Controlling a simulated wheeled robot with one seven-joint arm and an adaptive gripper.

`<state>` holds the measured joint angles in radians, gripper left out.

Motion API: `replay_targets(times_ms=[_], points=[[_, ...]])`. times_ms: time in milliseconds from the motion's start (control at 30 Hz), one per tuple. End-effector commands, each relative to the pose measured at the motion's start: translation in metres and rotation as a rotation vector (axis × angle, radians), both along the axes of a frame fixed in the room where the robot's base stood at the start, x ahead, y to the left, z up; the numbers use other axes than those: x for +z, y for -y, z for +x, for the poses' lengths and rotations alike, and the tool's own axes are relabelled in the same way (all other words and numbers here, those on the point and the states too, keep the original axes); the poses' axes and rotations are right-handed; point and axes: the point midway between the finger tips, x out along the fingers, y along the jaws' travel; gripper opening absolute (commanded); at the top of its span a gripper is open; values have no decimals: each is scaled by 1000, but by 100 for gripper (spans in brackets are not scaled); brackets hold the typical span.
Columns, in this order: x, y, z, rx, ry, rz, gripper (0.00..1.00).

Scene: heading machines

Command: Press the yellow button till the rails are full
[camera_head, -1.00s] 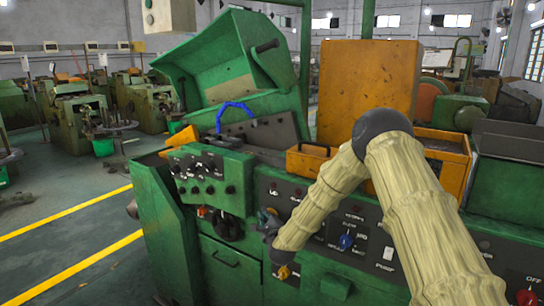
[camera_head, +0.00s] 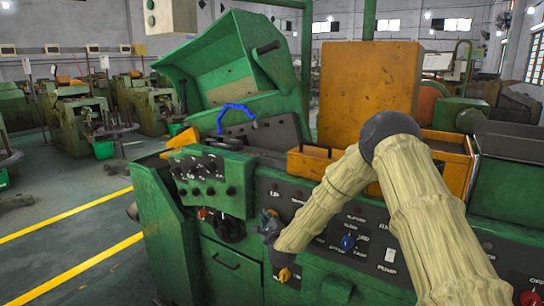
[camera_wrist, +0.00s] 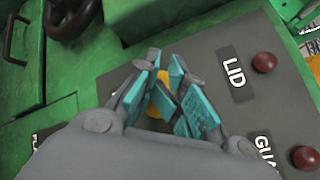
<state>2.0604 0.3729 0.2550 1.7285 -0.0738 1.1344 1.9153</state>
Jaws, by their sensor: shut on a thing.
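The yellow button (camera_wrist: 158,98) shows in the wrist view between the teal pads of my gripper (camera_wrist: 166,98). The pads are closed in around it and cover much of it. The button sits on a dark panel (camera_wrist: 205,60). In the head view my gripper (camera_head: 268,226) is at the front control panel of the green machine, partly hidden by my own forearm. The rails cannot be made out in either view.
Red buttons (camera_wrist: 265,62) labelled LID and GUARD sit to the right of my gripper. A blue knob (camera_head: 348,242) and a red knob (camera_head: 530,298) are further right. A green hopper (camera_head: 225,65) and orange box (camera_head: 368,90) stand behind. The aisle floor (camera_head: 60,240) is clear.

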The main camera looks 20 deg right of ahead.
Motion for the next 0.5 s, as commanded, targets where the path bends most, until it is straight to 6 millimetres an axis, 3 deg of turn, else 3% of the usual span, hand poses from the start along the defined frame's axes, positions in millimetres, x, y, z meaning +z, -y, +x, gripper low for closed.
replay_targets(times_ms=[33,67,500], points=[[-8,13,-3,-21,-8,-3,0],[-8,11,-4,-21,-8,-3,0],[-6,-30,-22,-2,-7,-2,0]])
